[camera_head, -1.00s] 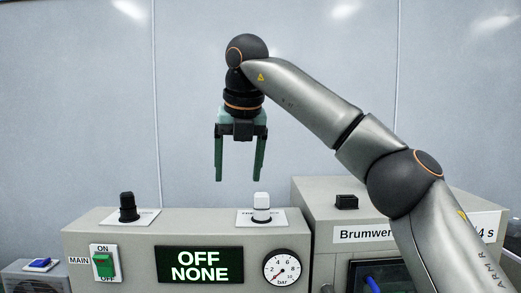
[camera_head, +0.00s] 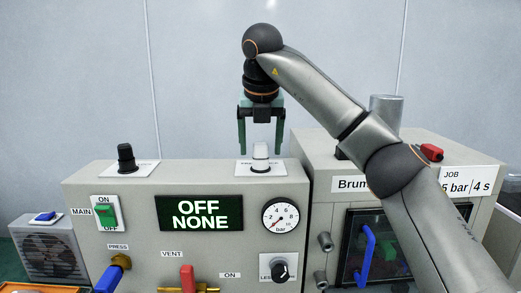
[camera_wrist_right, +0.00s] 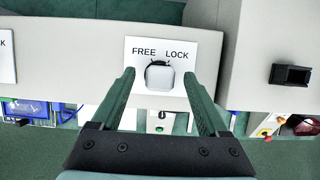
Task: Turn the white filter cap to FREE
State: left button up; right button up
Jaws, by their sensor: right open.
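The white filter cap (camera_head: 260,154) stands on a white label plate (camera_head: 246,169) on top of the grey panel box, towards its right end. In the right wrist view the cap (camera_wrist_right: 160,78) shows from above, with FREE at its upper left and LOCK at its upper right. I cannot tell clearly which word it points to. My right gripper (camera_head: 260,150) points down, open, with one green finger on each side of the cap. In the right wrist view the fingers (camera_wrist_right: 159,75) are apart from the cap, with gaps on both sides. My left gripper is not in view.
A black knob (camera_head: 126,158) stands on the box top at the left. The display (camera_head: 199,213) reads OFF NONE, beside a pressure gauge (camera_head: 281,216). A second grey machine with a red knob (camera_head: 431,152) stands close on the right. Above the box is free room.

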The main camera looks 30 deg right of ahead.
jog(key=shift+x, duration=0.85)
jog(key=shift+c, duration=0.3)
